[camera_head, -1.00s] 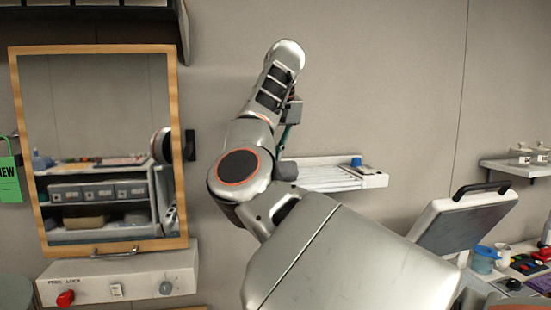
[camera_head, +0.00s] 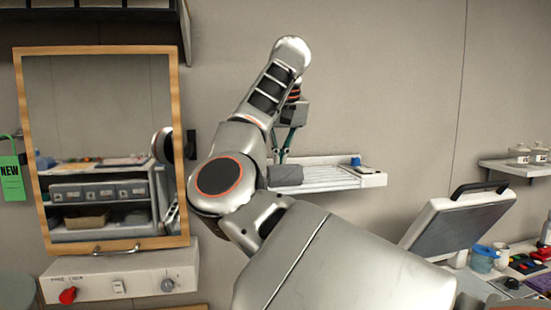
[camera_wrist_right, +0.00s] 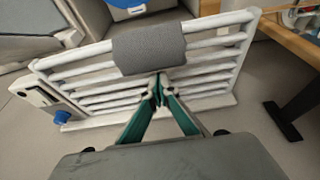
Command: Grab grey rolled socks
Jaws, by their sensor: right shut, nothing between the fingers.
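The grey rolled socks (camera_head: 291,173) lie at the left part of a white slatted wall rack (camera_head: 335,177), partly hidden by my right arm. In the right wrist view the socks (camera_wrist_right: 149,49) are a grey roll across the slats of the rack (camera_wrist_right: 215,58). My right gripper (camera_head: 282,157) hangs down just above or beside the socks in the head view. In the wrist view its green-sided fingers (camera_wrist_right: 160,86) are together and empty, their tips just below the roll in the picture; I cannot tell whether they touch it. My left gripper is not in view.
A blue-capped item (camera_head: 356,161) sits at the rack's right end. A framed mirror (camera_head: 184,150) hangs at the left above a white control box (camera_head: 120,278). A tilted screen (camera_head: 455,235) stands at the right, near a cluttered counter.

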